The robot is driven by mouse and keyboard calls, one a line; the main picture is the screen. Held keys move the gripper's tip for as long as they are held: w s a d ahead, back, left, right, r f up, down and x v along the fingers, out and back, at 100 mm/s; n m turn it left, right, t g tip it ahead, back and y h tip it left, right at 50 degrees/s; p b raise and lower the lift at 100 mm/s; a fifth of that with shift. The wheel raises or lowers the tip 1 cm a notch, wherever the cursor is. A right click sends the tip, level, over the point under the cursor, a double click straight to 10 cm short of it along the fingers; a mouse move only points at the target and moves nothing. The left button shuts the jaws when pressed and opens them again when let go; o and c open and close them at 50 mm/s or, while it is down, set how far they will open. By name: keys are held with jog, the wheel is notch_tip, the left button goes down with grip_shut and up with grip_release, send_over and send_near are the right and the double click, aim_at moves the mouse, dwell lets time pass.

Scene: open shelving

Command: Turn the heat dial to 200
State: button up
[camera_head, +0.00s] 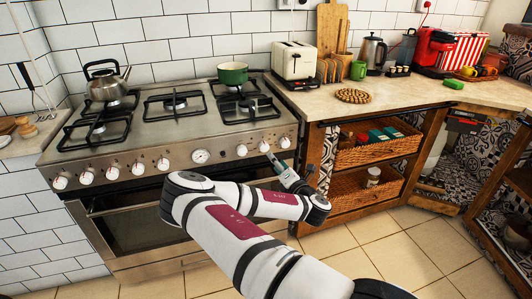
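The stainless-steel stove has a front panel (180,155) with a row of white knobs and a round white gauge (200,156) near its middle. Several knobs are left of the gauge. To its right are a knob (241,150), another knob (264,147) and a rightmost knob (285,142). Numbers and markings are too small to read, so I cannot tell which knob is the heat dial. My gripper (270,157) is at the right end of the panel, its tip close to the second knob right of the gauge. Contact and finger opening are too small to tell.
A kettle (107,83) and a green pot (233,73) stand on the hob. The oven door handle (130,207) runs below the panel. A wooden counter with wicker baskets (375,152) stands close on the right. The tiled floor (400,250) in front is clear.

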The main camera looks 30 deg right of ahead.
aim_at(265, 148)
jog(key=w, duration=0.2)
jog(key=w+d+b, duration=0.1)
jog(key=w, duration=0.5)
jog(key=shift+w+d, duration=0.2)
jog(key=shift+d, duration=0.05)
jog(key=c, duration=1.1)
